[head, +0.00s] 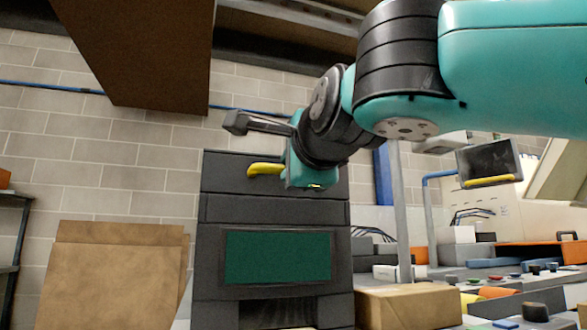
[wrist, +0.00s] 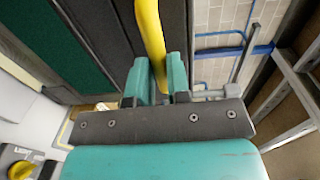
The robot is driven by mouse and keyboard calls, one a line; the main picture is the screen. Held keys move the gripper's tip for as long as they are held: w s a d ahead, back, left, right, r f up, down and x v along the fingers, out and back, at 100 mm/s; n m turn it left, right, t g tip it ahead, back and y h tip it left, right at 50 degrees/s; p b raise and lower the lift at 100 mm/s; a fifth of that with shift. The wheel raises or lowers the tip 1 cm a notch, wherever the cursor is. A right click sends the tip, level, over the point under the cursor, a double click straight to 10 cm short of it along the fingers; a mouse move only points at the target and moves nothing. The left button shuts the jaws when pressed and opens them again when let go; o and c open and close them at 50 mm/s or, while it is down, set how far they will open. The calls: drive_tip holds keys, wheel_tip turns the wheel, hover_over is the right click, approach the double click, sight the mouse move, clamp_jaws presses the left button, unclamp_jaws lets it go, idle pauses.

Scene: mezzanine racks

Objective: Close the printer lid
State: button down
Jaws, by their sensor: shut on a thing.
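The printer (head: 275,210) is a tall dark grey cabinet with a green front panel (head: 278,257). A yellow handle (head: 265,169) shows near its top edge, at the left of my gripper (head: 284,172). In the wrist view the yellow handle (wrist: 150,35) runs down between the two teal fingers of my gripper (wrist: 158,78), which is shut on it. The dark printer body and its green panel (wrist: 55,40) fill the left of that view. My wrist hides part of the printer's top, and I cannot tell how far the lid stands open.
A cardboard box (head: 410,305) stands close at the printer's right front. Flat brown boards (head: 110,275) lean against the block wall at left. A cluttered bench (head: 500,270) with a screen (head: 489,163) is at right. A brown box-like mass (head: 135,45) hangs over at upper left.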

drive_tip(key=shift+a+f, duration=0.1)
drive_tip(key=shift+f, duration=0.65)
drive_tip(key=c, duration=1.1)
unclamp_jaws()
drive_tip(key=shift+r, duration=0.1)
drive_tip(key=shift+r, duration=0.15)
drive_tip(key=p+v, duration=0.1)
drive_tip(key=v, duration=1.6)
drive_tip(key=shift+s+r+p, duration=0.15)
drive_tip(key=shift+p, duration=0.15)
